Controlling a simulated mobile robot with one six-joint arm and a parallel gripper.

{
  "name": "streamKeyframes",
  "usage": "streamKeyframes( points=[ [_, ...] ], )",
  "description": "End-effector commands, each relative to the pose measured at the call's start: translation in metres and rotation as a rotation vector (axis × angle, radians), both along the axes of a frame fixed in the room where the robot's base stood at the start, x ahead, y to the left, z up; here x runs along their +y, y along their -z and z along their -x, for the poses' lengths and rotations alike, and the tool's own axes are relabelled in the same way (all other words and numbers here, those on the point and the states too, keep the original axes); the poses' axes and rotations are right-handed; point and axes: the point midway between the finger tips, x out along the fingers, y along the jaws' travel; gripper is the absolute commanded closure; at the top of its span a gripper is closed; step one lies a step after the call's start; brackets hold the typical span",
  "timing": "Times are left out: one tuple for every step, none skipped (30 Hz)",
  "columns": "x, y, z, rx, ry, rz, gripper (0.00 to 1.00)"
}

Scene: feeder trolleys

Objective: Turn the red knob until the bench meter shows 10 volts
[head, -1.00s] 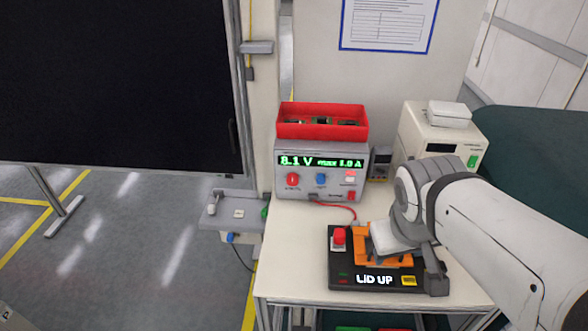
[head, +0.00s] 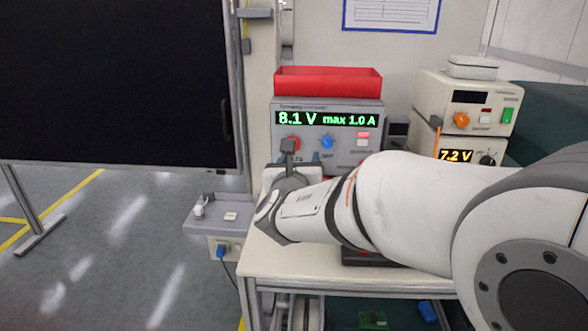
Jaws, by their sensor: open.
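The red knob (head: 294,141) is on the front of a grey bench supply (head: 377,128), at its left, partly hidden by my gripper. The supply's green display (head: 327,119) reads 8.1 V, max 1.0 A. A second unit at the right has an orange display (head: 456,156) reading 7.2 V, partly behind my arm. I cannot tell which is the bench meter. My gripper (head: 289,148) is open, just in front of and below the red knob. Whether its fingers touch or straddle the knob cannot be told.
A blue knob (head: 327,141) sits right of the red one. A red bin (head: 327,82) stands on the supply. A cream unit (head: 462,102) with an orange knob is at the right. My arm hides most of the table (head: 262,262) and a dark fixture (head: 362,258).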

Motion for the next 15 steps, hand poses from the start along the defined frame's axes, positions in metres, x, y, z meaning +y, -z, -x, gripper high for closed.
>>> streamKeyframes(
  points=[
    [0.011,0.009,-0.001,-0.007,-0.030,0.035,0.44],
    [0.015,0.009,-0.002,-0.012,-0.044,0.053,0.44],
    [0.019,0.009,-0.004,-0.017,-0.056,0.070,0.44],
    [0.021,0.009,-0.006,-0.020,-0.062,0.078,0.44],
    [0.022,0.009,-0.008,-0.021,-0.066,0.083,0.44],
    [0.023,0.009,-0.012,-0.021,-0.067,0.086,0.44],
    [0.023,0.009,-0.016,-0.021,-0.068,0.087,0.44],
    [0.022,0.008,-0.020,-0.022,-0.067,0.087,0.44],
    [0.021,0.008,-0.026,-0.022,-0.065,0.086,0.44],
    [0.021,0.009,-0.032,-0.021,-0.065,0.086,0.44],
    [0.021,0.008,-0.037,-0.020,-0.065,0.085,0.44],
    [0.021,0.008,-0.043,-0.021,-0.065,0.084,0.44],
    [0.020,0.008,-0.049,-0.022,-0.064,0.084,0.44],
    [0.020,0.009,-0.053,-0.021,-0.065,0.084,0.44],
    [0.020,0.008,-0.059,-0.021,-0.066,0.084,0.44]
  ],
)
